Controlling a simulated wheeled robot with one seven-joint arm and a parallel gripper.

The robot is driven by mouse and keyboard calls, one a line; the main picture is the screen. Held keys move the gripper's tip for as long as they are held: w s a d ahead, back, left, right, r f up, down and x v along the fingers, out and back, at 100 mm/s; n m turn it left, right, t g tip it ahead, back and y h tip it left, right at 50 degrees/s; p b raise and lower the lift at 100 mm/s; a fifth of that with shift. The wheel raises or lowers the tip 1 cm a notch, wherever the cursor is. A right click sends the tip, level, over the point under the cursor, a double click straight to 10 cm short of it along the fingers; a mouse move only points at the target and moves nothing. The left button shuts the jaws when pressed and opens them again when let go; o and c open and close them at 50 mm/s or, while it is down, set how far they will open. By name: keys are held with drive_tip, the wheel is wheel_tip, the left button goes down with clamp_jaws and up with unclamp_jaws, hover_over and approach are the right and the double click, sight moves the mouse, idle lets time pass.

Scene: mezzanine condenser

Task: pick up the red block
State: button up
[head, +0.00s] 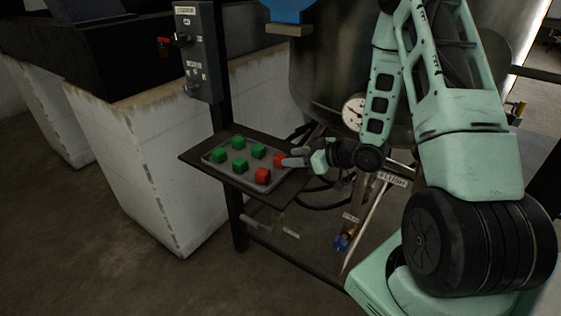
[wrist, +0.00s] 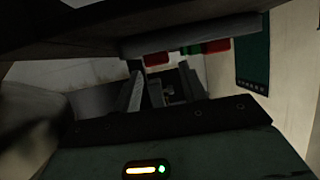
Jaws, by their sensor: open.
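Two red blocks sit on a small tray (head: 213,164): one at the right end (head: 280,160), one at the front (head: 262,176). My gripper (head: 291,157) is open, reaching in from the right, with its fingertips at the right-end red block; whether they touch it cannot be told. In the wrist view the open fingers (wrist: 160,72) point away from the camera. A red block (wrist: 155,60) shows just past the fingertips, roughly between them, and another red patch (wrist: 216,45) shows to the right. The tray appears above the blocks there.
Several green blocks (head: 238,143) share the tray, which lies on a dark shelf (head: 196,157) fixed to a post below a grey control box (head: 197,50). A large tank with a gauge (head: 354,112) and pipes stands behind my gripper. A white plinth (head: 150,150) is left.

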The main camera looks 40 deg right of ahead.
sight(281, 156)
drive_tip(key=x, duration=0.5)
drive_tip(key=shift+w+d+f+p, duration=0.1)
drive_tip(key=shift+w+p, duration=0.2)
drive_tip(key=shift+p, duration=0.05)
drive_tip(key=c, duration=0.7)
drive_tip(key=shift+c, duration=0.2)
